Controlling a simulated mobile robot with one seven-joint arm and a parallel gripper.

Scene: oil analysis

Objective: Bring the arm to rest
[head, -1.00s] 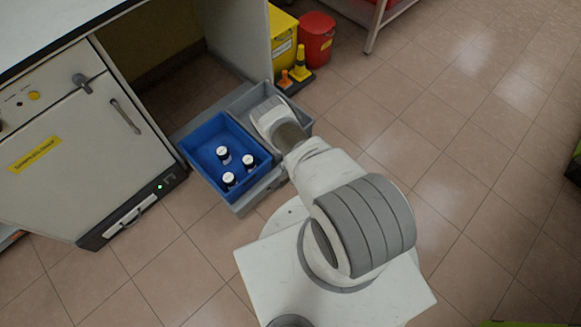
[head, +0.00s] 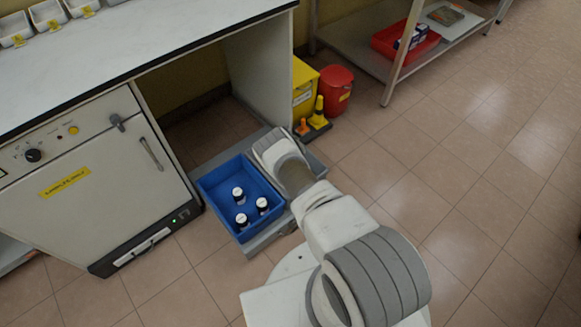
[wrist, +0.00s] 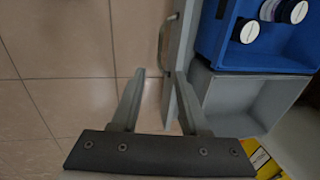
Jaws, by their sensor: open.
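My gripper (wrist: 159,85) shows in the wrist view with its two fingers apart and nothing between them. Its fingers are over the edge of a grey platform that holds the bins, with floor tiles to the left. In the head view my arm reaches out toward the grey bin, and the fingers are hidden there. The blue bin (head: 211,199) stands just left of my arm and holds three dark bottles with white caps (head: 241,219). The grey bin (head: 316,165) beside it is partly hidden by my arm and looks empty in the wrist view (wrist: 240,98).
A cabinet with a yellow label (head: 65,182) stands left under the white bench (head: 140,45). The tiled floor (head: 470,170) at right is clear.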

